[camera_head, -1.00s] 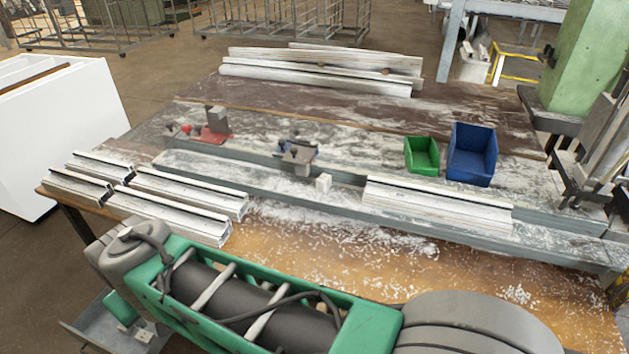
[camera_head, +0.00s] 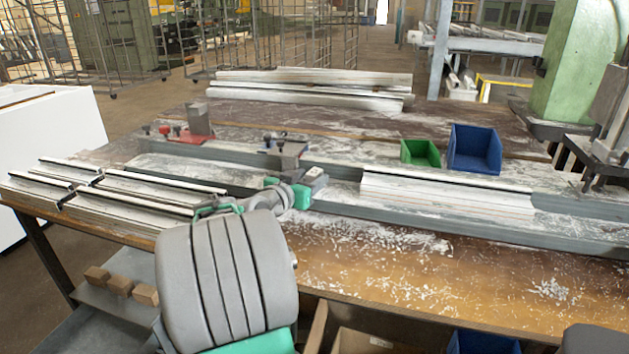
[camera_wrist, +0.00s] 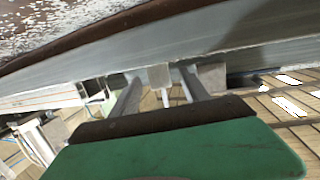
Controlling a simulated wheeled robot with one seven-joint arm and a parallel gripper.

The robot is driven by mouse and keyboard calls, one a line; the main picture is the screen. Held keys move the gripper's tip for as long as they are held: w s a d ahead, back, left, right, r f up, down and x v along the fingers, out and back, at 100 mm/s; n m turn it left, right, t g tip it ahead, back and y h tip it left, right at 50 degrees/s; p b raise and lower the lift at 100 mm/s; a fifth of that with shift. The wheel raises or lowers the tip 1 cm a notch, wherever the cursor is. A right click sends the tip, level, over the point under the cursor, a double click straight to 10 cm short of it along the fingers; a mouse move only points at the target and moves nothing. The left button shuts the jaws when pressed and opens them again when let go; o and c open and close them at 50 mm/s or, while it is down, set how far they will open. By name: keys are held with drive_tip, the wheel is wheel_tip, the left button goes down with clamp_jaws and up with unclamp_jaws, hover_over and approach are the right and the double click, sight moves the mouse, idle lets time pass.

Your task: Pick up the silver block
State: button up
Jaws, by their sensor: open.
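The small silver block (camera_head: 314,174) sits on the bench beside the grey rail, just right of and in front of a clamp (camera_head: 288,150). My gripper (camera_head: 304,188) is at the block and partly covers it in the head view. In the wrist view, the silver block (camera_wrist: 159,76) appears between the two fingertips of my gripper (camera_wrist: 158,82), with visible gaps on both sides. The fingers are apart and hold nothing. Whether the tips are level with the block cannot be told.
A grey clamp block (camera_wrist: 212,78) stands close to one finger. Long white profiles (camera_head: 445,195) lie to the right, and shorter profiles (camera_head: 130,190) to the left. A green bin (camera_head: 420,153) and a blue bin (camera_head: 474,149) stand behind the rail.

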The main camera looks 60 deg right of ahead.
drive_tip(key=shift+d+f, duration=0.1)
drive_tip(key=shift+d, duration=0.5)
drive_tip(key=shift+c, duration=0.3)
clamp_jaws()
